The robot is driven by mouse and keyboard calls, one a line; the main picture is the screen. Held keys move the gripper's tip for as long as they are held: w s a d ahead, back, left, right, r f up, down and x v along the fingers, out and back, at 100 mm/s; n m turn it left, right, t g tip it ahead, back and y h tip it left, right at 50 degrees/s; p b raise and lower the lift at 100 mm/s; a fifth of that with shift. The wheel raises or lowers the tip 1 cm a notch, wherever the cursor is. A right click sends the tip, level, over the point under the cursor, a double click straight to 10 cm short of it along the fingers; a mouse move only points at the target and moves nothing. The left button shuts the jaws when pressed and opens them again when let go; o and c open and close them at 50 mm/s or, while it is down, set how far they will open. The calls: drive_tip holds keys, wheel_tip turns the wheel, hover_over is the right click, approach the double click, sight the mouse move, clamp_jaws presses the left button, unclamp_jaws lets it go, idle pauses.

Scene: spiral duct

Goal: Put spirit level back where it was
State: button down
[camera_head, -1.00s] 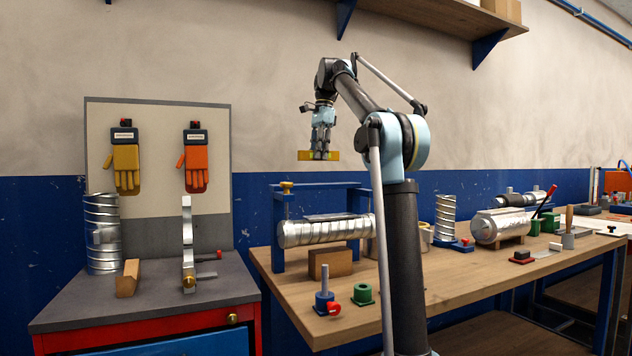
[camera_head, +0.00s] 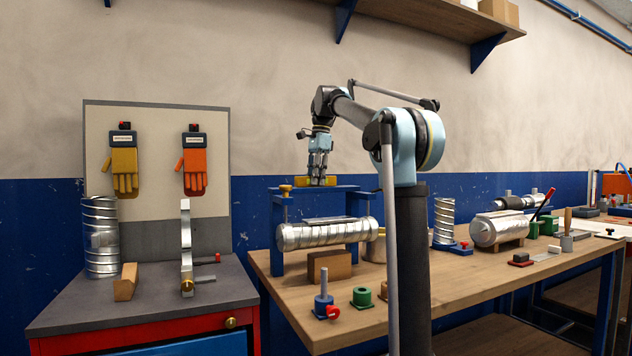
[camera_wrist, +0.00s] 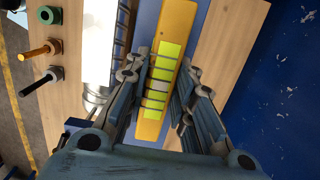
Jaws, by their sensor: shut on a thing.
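The spirit level (camera_head: 302,183) is a yellow bar, and in the wrist view it (camera_wrist: 167,62) shows bright yellow-green windows along its top. My gripper (camera_head: 318,178) is shut on it, pointing down, with fingers on both sides. The level lies roughly horizontal in the head view, at about the height of the blue frame's crossbar (camera_head: 350,189). I cannot tell whether it touches the bar. The silver spiral duct (camera_head: 325,234) lies below, with a dark flat strip along its top. The fingers hide the middle of the level in the head view.
A grey-topped cabinet (camera_head: 150,300) stands at left.

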drive_tip(key=c, duration=1.4)
unclamp_jaws()
drive_tip(key=shift+f, duration=0.1)
drive_tip(key=shift+o, duration=0.2)
wheel_tip(320, 180, up, 12)
drive_tip(key=d, duration=0.1)
drive_tip(key=shift+w+d, duration=0.15)
drive_tip(key=shift+w, duration=0.15)
